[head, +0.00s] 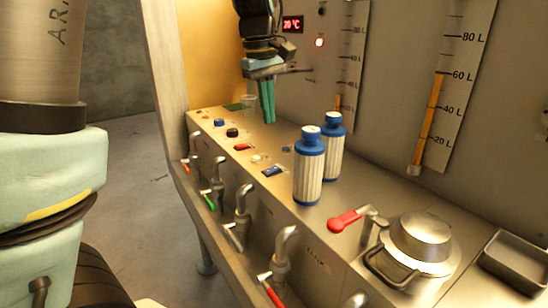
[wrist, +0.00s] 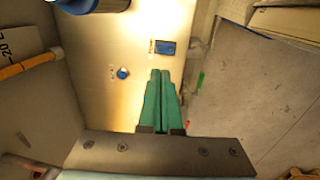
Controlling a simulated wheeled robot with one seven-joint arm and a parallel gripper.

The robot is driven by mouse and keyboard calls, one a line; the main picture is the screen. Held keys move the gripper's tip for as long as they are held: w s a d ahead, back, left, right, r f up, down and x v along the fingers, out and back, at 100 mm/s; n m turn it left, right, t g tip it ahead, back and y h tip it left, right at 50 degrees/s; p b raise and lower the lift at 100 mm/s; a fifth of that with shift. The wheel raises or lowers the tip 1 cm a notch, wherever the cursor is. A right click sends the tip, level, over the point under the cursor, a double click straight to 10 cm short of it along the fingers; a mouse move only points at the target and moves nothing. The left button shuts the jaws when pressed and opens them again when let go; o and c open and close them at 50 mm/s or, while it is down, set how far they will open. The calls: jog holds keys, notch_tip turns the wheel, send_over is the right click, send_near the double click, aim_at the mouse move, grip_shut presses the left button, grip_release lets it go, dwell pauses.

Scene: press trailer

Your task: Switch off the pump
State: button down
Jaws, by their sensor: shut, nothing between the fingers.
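My gripper (head: 268,120) hangs above the metal counter panel, its two green fingers together and empty, pointing down. In the wrist view the closed fingertips (wrist: 160,72) lie just below a blue rocker switch (wrist: 165,47) in the picture, with a small blue knob (wrist: 123,73) to their left. In the head view the panel has a red rocker switch (head: 242,147), a blue rocker switch (head: 273,170), a black button (head: 232,132) and a blue button (head: 219,122). The labels are too small to read, so I cannot tell which control is the pump's.
Two blue-capped bottles (head: 309,165) stand right of the switches. Taps with coloured levers (head: 217,182) line the front edge. A red-handled valve (head: 346,220), a lidded metal pot (head: 420,240) and a tray (head: 515,262) are at the right. Level gauges (head: 452,90) are on the wall.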

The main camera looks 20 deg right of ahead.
aim_at(275, 168)
jog(key=f, duration=0.4)
jog(key=d+f+p, duration=0.1)
jog(key=f, duration=0.7)
jog(key=shift+w+d+f+p, duration=0.15)
jog(key=shift+d+p, duration=0.05)
jog(key=shift+p, duration=0.2)
